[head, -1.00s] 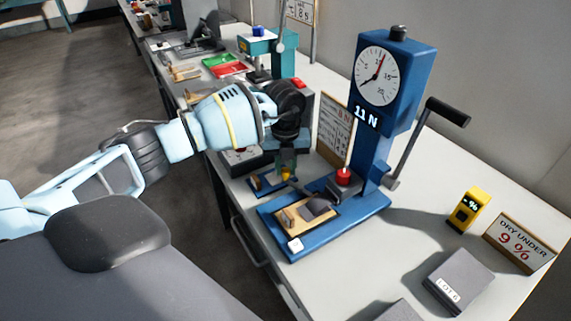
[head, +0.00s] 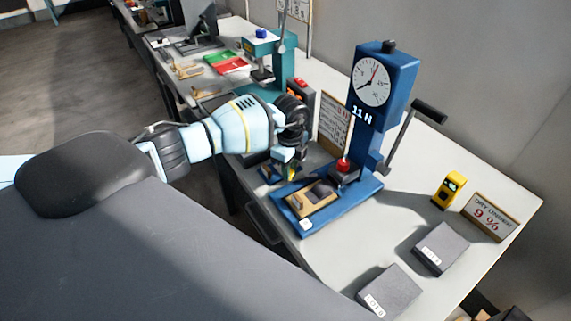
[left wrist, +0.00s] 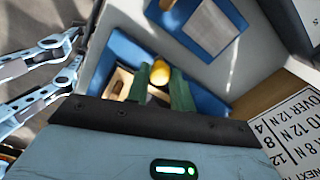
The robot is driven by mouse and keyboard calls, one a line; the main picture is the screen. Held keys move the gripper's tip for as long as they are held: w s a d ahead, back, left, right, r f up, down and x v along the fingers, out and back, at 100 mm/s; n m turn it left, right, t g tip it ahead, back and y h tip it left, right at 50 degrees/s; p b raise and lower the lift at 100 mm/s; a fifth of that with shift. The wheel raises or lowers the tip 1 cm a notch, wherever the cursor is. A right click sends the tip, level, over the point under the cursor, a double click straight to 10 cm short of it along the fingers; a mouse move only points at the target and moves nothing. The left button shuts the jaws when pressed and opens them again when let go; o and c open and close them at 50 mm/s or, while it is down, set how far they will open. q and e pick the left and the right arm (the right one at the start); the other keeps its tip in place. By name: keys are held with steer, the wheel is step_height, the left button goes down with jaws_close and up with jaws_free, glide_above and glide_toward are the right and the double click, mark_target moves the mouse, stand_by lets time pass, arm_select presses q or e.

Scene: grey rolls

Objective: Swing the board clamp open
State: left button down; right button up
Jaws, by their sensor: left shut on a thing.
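My left gripper (left wrist: 160,90) has green fingers shut on a yellow knob (left wrist: 158,75), which I take to be the board clamp's handle. Beneath it in the left wrist view is a small blue fixture (left wrist: 127,48) with a tan board (left wrist: 118,80) in it. The fingers hide part of the board and the clamp's arm. In the head view my left gripper (head: 291,167) reaches down over this fixture (head: 268,177), just behind the blue press base. My right gripper is not in view.
The blue press (head: 380,95) with dial, "11 N" display and side crank (head: 428,111) stands close on the right. Its base (head: 340,212) holds a tan plate. A sign (head: 333,125) stands behind my gripper.

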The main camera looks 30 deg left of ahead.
arm_select(q)
steer(key=shift+s+d+n, duration=0.25)
steer(key=shift+d+n, duration=0.2)
steer(key=shift+n, duration=0.65)
steer(key=shift+s+d+n, duration=0.25)
steer(key=shift+d+n, duration=0.15)
steer(key=shift+n, duration=0.7)
steer(key=c, duration=1.2)
jaws_free()
step_height(320, 180, up, 8)
